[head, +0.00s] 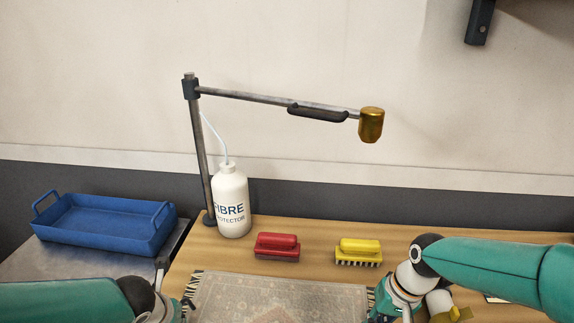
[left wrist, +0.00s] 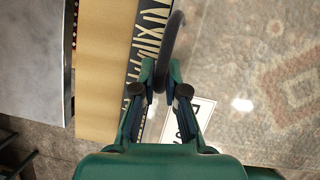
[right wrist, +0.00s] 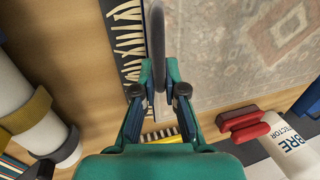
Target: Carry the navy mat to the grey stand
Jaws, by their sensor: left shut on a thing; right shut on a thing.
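A pale patterned mat (head: 270,298) with dark navy, cream-fringed ends lies on the wooden table; it also shows in the left wrist view (left wrist: 280,60) and right wrist view (right wrist: 245,40). My left gripper (left wrist: 160,88) is shut on a dark curved handle (left wrist: 174,40) at one fringed end. My right gripper (right wrist: 160,88) is shut on a similar dark handle (right wrist: 157,30) at the other end. I cannot tell how the handles join the mat. A grey metal surface (head: 115,268), apparently the grey stand, adjoins the table at left. The mat's near part is out of the head view.
A blue tray (head: 60,244) sits on the grey surface. Behind the mat are a white bottle (head: 232,200), a red brush (head: 277,246) and a yellow brush (head: 358,250). A lamp-like arm (head: 260,96) reaches over the table.

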